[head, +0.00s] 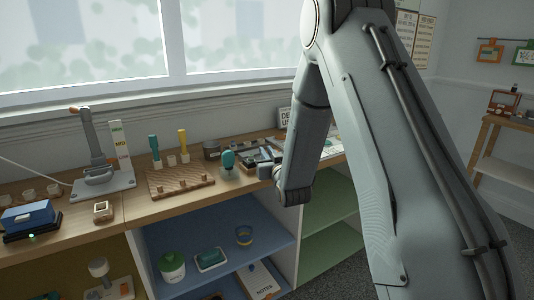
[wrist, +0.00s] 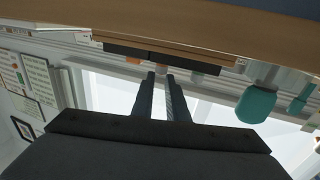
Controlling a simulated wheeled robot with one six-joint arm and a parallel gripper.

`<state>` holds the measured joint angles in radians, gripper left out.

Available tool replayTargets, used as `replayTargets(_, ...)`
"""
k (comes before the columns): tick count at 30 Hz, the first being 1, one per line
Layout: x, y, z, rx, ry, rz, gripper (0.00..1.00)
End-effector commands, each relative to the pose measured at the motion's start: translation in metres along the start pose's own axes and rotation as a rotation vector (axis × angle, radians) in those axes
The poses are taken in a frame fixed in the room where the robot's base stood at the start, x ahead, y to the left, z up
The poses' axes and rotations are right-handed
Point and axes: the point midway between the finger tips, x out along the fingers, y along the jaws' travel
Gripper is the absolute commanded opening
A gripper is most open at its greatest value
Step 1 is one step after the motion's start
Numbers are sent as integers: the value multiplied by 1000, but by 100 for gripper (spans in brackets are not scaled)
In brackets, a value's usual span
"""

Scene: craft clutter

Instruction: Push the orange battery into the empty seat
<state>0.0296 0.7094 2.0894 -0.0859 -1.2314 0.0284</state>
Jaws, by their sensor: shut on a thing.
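My gripper (wrist: 160,76) is shut. In the wrist view, which is upside down, its two dark fingers reach a dark, flat holder (wrist: 125,50) at the table edge. The orange battery (wrist: 192,67) shows as a strip at the fingertips, mostly hidden by the fingers and the holder. In the head view my gripper (head: 266,171) is at the front of the dark tray-like holder (head: 258,155), partly covered by my arm. The battery cannot be made out there, and the empty seat cannot be seen clearly in either view.
A teal-topped tool (head: 228,160) stands just left of the gripper and also shows in the wrist view (wrist: 256,104). A wooden peg board (head: 180,182) and a lever press (head: 98,175) are further left. Open shelves (head: 220,265) lie below the bench top.

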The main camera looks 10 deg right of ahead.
Motion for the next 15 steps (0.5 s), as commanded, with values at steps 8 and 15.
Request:
replayTargets(8,0,0,1,0,-2,0,35)
replayTargets(15,-1,0,0,0,-2,0,35)
